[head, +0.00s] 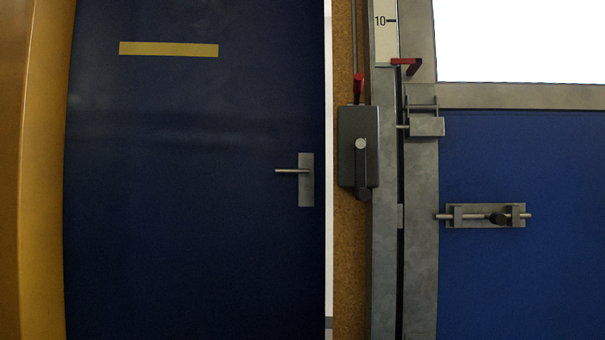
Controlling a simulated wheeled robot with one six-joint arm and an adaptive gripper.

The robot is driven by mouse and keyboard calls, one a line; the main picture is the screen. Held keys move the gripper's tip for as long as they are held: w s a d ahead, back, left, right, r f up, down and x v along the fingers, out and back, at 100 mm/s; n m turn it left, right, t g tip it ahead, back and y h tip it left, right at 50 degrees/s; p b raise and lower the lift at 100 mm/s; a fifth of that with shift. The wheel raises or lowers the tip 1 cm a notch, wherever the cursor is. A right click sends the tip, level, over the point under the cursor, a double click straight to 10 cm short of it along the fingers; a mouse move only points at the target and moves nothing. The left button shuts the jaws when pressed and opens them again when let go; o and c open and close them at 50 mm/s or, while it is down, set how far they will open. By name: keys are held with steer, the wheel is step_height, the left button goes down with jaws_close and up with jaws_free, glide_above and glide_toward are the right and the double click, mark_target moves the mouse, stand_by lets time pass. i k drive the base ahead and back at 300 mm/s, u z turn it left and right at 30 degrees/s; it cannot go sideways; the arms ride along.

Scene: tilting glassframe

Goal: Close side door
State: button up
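A dark blue door (190,240) fills the left half of the head view. It has a yellow strip (168,49) near the top and a metal lever handle (305,180) near its right edge. The lever points left and lies about level. A yellow-orange frame post (45,170) runs along the door's left side. I cannot tell from this view whether this door stands open or shut. My gripper is not in view.
Right of the door is a brown cork-like strip (350,250) with a grey crank box (359,147). Beside it stands a metal frame (421,260) with a red pointer (406,64) and a blue panel (530,280) with a sliding bolt (485,216). A bright pane (520,40) is above.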

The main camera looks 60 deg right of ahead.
mark_target(180, 223)
steer(key=z, duration=0.95)
steer(key=i, duration=0.85)
steer(key=z, duration=0.95)
